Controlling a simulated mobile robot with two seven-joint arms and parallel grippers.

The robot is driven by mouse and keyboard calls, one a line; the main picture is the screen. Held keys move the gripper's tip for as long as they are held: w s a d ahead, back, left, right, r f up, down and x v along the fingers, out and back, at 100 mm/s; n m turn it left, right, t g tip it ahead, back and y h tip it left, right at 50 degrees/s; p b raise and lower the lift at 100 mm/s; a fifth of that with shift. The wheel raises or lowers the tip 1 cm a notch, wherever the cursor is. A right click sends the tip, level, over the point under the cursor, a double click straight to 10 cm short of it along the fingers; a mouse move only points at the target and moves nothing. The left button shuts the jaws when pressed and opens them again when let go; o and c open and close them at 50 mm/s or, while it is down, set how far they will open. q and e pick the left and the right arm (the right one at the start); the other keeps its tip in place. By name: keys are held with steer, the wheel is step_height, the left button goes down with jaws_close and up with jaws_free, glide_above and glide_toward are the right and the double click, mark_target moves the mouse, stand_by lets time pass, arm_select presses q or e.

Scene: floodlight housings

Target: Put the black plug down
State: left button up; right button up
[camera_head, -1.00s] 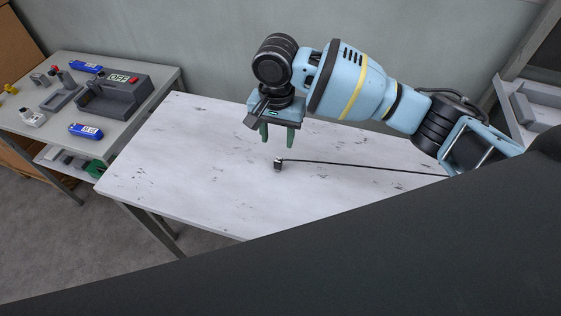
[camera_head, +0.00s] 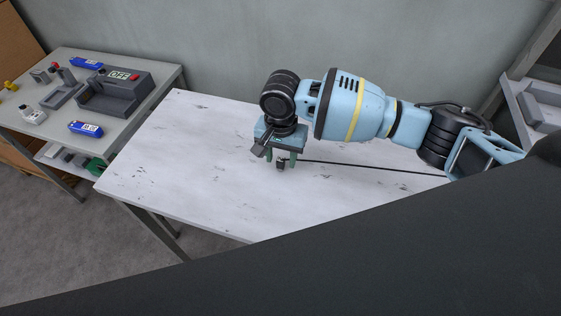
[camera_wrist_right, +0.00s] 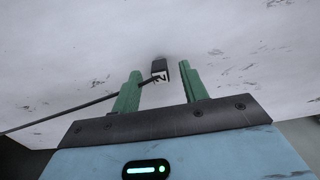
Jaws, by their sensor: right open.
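The black plug (camera_head: 281,164) sits on the white worktable (camera_head: 190,150), with its thin black cable running off to the right. My right gripper (camera_head: 280,158) is low over the table, with its green fingers open on either side of the plug. In the right wrist view the plug (camera_wrist_right: 159,69), with a white mark on its face, shows between the two fingertips (camera_wrist_right: 161,74). Gaps show beside it, so the fingers do not look closed on it. Whether the plug touches one finger cannot be told. My left gripper is not in view.
A grey side table (camera_head: 120,122) at the left bears a dark grey fixture with an OFF display (camera_head: 120,90), blue labelled parts (camera_head: 86,128) and small pieces. The white table is clear around the plug. A grey tray (camera_head: 540,105) stands at the far right.

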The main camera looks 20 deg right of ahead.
mark_target(281, 159)
jaws_close()
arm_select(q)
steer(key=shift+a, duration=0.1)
arm_select(e)
steer(key=shift+r, duration=0.15)
steer(key=shift+r, duration=0.45)
step_height(281, 159, up, 2)
steer(key=shift+r, duration=0.1)
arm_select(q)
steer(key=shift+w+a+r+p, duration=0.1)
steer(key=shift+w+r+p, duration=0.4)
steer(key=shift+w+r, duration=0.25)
arm_select(e)
steer(key=s+a+r, duration=0.1)
steer(key=s+a, duration=0.7)
steer(key=s, duration=0.5)
steer(key=shift+s+r, duration=0.35)
steer(key=shift+s, duration=0.05)
